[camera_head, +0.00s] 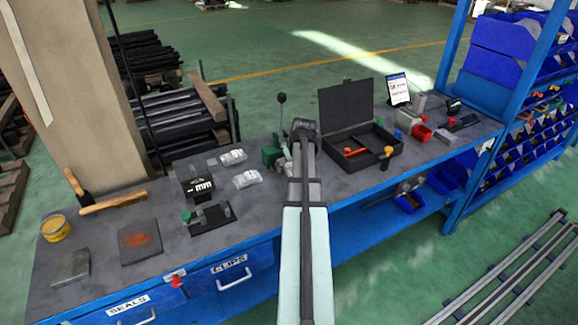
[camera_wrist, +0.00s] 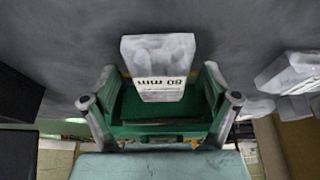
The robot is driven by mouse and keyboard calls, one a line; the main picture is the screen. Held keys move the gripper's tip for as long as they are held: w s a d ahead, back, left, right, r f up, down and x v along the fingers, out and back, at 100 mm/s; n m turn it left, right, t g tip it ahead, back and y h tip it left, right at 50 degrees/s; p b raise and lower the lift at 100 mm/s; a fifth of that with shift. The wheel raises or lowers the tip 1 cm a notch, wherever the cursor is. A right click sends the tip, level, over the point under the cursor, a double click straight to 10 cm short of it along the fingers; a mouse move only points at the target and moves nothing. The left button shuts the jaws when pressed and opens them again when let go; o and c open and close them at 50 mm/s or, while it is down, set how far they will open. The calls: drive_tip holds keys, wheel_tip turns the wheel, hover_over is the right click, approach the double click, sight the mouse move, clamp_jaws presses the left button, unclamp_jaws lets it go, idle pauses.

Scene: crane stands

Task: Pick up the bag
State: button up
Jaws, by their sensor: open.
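A clear-white bag (camera_wrist: 158,60) with a dark "80 mm" print, upside down in the wrist view, shows between the two fingers of my gripper (camera_wrist: 159,72). The fingers are spread, one on each side, with gaps to the bag. A green body (camera_wrist: 155,118) lies partly behind the bag's lower edge; I cannot tell if it touches the bag. In the head view my gripper (camera_head: 304,130) is over the bench by the open black case; my arm hides what is under it. Two more pale bags, one farther (camera_head: 233,157) and one nearer (camera_head: 247,180), lie to its left.
The open black case (camera_head: 335,156) with tools stands right of my arm. A green device (camera_head: 272,156) with a lever stands close at my gripper's left. A dark label stand (camera_head: 196,186) and a black fixture (camera_head: 209,217) are farther left. The bench's front edge is near.

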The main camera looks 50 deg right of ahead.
drive_tip(key=c, duration=1.4)
drive_tip(key=shift+c, duration=0.2)
drive_tip(key=shift+r, duration=0.15)
